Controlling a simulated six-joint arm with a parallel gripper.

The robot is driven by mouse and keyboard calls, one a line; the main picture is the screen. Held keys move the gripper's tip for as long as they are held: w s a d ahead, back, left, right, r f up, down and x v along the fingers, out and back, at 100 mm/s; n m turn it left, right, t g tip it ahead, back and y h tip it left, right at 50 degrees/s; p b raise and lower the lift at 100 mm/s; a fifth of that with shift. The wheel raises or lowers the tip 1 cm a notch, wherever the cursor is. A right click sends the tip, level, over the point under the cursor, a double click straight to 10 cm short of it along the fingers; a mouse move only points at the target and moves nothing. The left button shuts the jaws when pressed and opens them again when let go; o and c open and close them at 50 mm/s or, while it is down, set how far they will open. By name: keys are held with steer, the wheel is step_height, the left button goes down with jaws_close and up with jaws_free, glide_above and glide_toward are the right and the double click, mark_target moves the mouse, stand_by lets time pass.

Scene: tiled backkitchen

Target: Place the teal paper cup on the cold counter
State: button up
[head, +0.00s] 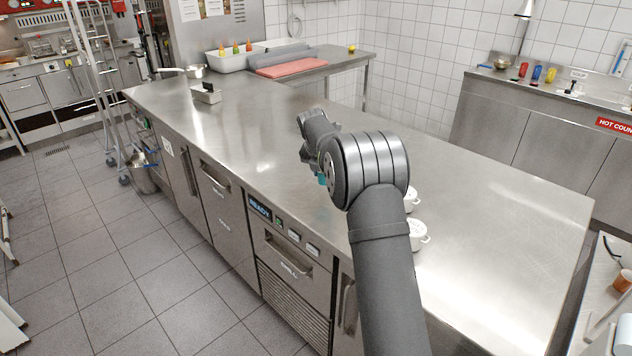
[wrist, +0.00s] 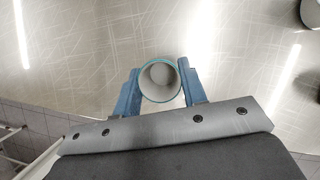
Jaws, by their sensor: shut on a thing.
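The teal paper cup (wrist: 143,83) sits between the two blue fingers of my gripper (wrist: 160,88) in the wrist view, its round open mouth and teal rim facing the camera. My gripper is shut on the cup. In the head view a small teal patch of the cup (head: 322,178) shows below my wrist, and the arm hides most of it. They are over the front part of a long steel counter (head: 258,125); I cannot tell whether the cup touches the top. A separate counter (head: 520,118) at the right back carries a red sign reading "HOT COUN".
White cups (head: 417,236) stand on the steel counter right of my arm. A small metal container (head: 207,95) stands toward its far left end. A red board (head: 291,67) and a white tray with bottles (head: 235,58) are at the back. The counter's middle is mostly bare.

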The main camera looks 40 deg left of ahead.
steer(key=shift+s+a+f, duration=0.3)
steer(key=shift+a+f, duration=0.15)
steer(key=shift+a, duration=0.35)
steer(key=shift+f, duration=2)
steer(key=shift+f, duration=0.1)
steer(key=o, duration=1)
steer(key=shift+f, duration=0.1)
steer(key=shift+c, duration=0.2)
steer(key=v, duration=1.2)
steer(key=shift+r, duration=0.2)
steer(key=shift+f, duration=0.1)
